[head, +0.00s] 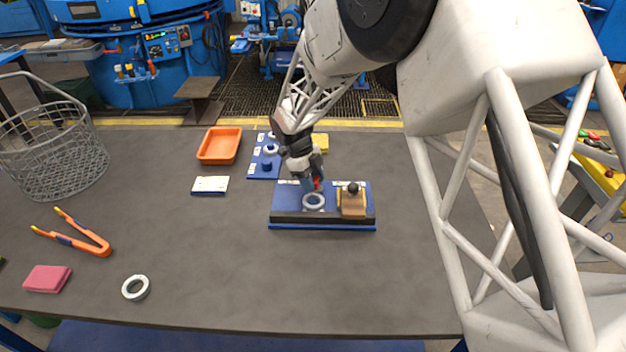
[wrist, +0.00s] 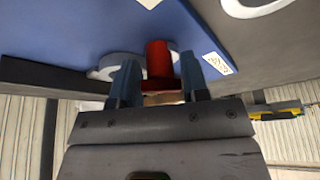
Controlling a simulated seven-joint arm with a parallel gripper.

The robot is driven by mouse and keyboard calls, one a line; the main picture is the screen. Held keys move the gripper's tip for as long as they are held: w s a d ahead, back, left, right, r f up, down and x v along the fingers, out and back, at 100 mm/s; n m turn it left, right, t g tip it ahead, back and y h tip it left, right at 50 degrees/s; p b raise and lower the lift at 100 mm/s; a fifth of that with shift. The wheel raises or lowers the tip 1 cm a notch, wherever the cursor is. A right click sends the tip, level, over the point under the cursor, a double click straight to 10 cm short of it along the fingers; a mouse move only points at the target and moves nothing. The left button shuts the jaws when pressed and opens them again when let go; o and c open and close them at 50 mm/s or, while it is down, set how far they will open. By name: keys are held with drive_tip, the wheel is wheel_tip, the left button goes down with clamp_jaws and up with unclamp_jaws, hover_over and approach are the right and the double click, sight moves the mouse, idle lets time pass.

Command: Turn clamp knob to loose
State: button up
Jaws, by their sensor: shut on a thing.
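The clamp fixture is a blue base plate (head: 292,203) with a dark front bar, near the middle of the table in the head view. A red clamp knob (head: 318,184) stands on it, mostly covered by my gripper in the head view. In the wrist view the red knob (wrist: 158,60) sits between the two blue fingers of my gripper (wrist: 158,78), which is shut on it. A grey ring (head: 314,201) lies on the base just in front of the knob. A tan block with a black ball (head: 352,201) sits at the right of the base.
A blue board with rings (head: 262,158) lies behind my gripper. An orange tray (head: 219,145), a white card (head: 210,185), orange tongs (head: 75,235), a pink block (head: 47,279), a loose ring (head: 136,287) and a wire basket (head: 52,150) are to the left. The table front is clear.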

drive_tip(key=n+t, duration=0.1)
drive_tip(key=n, duration=0.4)
drive_tip(key=shift+s+t+h, duration=0.1)
drive_tip(key=shift+t+h, duration=0.2)
drive_tip(key=shift+t, duration=0.1)
drive_tip(key=o, duration=0.6)
drive_tip(key=shift+o, duration=0.2)
drive_tip(key=shift+f, duration=0.1)
